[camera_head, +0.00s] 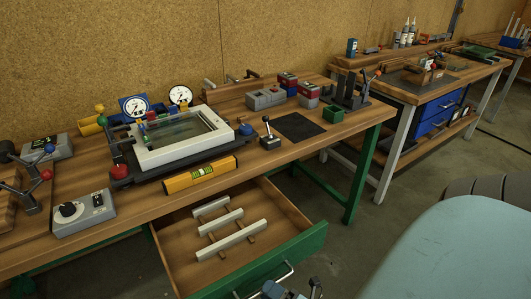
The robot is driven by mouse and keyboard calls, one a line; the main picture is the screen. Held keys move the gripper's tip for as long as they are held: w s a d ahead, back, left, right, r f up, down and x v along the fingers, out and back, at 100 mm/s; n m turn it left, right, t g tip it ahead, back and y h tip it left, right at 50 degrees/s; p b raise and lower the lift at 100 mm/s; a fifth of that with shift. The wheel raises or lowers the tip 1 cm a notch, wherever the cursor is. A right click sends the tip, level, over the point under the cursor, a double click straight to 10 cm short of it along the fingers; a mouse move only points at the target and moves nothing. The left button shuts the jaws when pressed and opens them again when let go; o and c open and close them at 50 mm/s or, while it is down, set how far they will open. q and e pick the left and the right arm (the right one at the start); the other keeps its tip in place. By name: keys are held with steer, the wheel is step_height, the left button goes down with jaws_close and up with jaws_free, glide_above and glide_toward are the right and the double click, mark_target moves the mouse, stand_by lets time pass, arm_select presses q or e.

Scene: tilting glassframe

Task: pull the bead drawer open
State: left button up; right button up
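The bead drawer (180,245) under the front bench is pulled well out, with its green front (300,246) toward me. Several pale beads (238,236) lie inside on thin brown cross strips. A metal bar handle (283,273) is on the drawer front, partly cut off by the bottom edge. My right gripper (292,292) is at the bottom edge, close to the handle. Only its upper parts show, so I cannot tell whether it touches the handle or is shut. My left gripper is not in view.
A white glass frame (180,150) sits on a dark fixture on the bench (130,215), above the drawer. A yellow spirit level (200,174) lies near the bench edge. A green bench leg (360,175) stands right of the drawer. Floor between the benches is clear.

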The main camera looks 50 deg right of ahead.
steer(key=v, duration=1.2)
steer(key=shift+s, duration=0.15)
